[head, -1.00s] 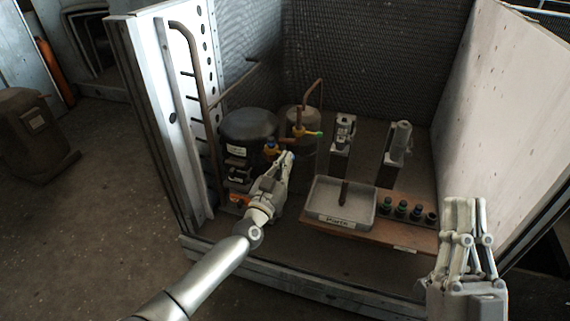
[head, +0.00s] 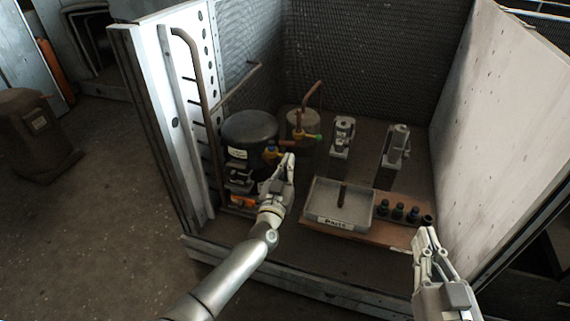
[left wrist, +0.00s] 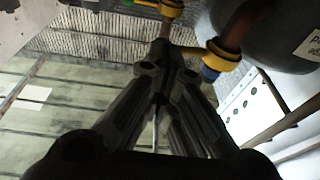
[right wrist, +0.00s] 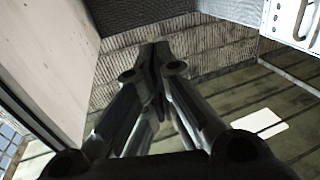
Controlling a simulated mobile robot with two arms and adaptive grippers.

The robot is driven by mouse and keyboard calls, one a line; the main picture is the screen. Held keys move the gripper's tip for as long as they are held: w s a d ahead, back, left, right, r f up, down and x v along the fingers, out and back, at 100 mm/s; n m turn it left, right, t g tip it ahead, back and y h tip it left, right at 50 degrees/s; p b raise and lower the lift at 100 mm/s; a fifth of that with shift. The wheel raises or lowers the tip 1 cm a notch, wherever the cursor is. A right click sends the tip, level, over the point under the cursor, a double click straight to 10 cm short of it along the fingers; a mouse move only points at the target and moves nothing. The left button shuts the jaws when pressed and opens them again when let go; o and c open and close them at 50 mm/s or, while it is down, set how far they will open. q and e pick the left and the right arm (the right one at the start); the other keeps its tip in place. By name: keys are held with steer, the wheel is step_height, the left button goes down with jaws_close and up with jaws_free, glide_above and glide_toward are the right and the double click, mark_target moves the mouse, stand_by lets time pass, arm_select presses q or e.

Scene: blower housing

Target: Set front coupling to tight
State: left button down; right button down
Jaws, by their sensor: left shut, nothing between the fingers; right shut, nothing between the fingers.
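A coupling with a yellow nut and a blue end (head: 271,153) sits on the copper pipe in front of the black compressor (head: 250,130). I take it as the front coupling; how tight it is cannot be told. A second yellow coupling with a green end (head: 308,136) is further back. My left gripper (head: 289,158) is shut and empty, just right of the blue-ended coupling. In the left wrist view this coupling (left wrist: 215,60) appears just beyond the fingertips; contact cannot be told. My right gripper (head: 426,236) is shut and empty at the housing's front right.
A grey parts tray (head: 322,215) stands on a wooden board (head: 385,232) beside several dark fittings (head: 397,211). Two grey devices (head: 342,137) on stands are behind. A tall copper pipe (head: 207,90) and white panel (head: 183,75) bound the left; a pale wall (head: 500,130) bounds the right.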

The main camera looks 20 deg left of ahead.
arm_select(q)
steer(key=n+y+p, duration=0.1)
steer(key=w+d+n+y, duration=0.1)
steer(key=y, duration=0.1)
steer(key=shift+w+p, duration=0.1)
steer(key=shift+p, duration=0.3)
arm_select(e)
steer(key=s+d+f+g+h, duration=0.1)
steer(key=s+d+f+g, duration=0.1)
steer(key=f+g, duration=0.3)
step_height(320, 180, down, 4)
steer(key=shift+s+r+h, duration=0.15)
steer(key=shift+s+h, duration=0.15)
steer(key=shift+s, duration=0.2)
